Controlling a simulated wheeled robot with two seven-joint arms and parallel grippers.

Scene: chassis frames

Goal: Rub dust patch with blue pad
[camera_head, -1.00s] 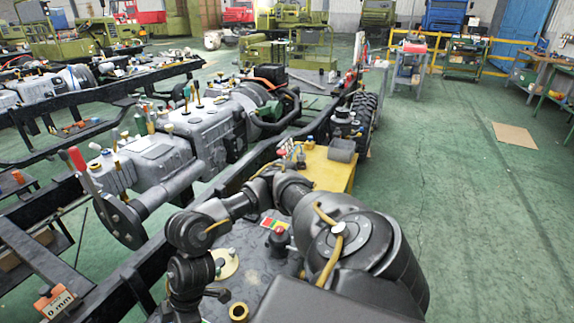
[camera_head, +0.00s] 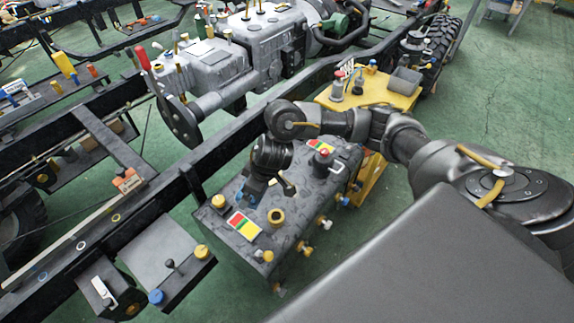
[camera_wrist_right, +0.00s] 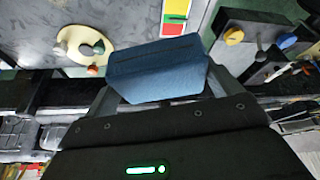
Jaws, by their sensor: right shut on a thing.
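The blue pad (camera_wrist_right: 155,68) is held between the fingers of my right gripper (camera_wrist_right: 160,88) in the right wrist view. I cannot tell whether this is the dust patch. The pad's contact with any surface cannot be made out. My left gripper is out of view.
A red-yellow-green label (camera_head: 243,225) and a brass-coloured ring (camera_head: 276,217) are on the tank. Open green floor (camera_head: 500,120) lies at the right.

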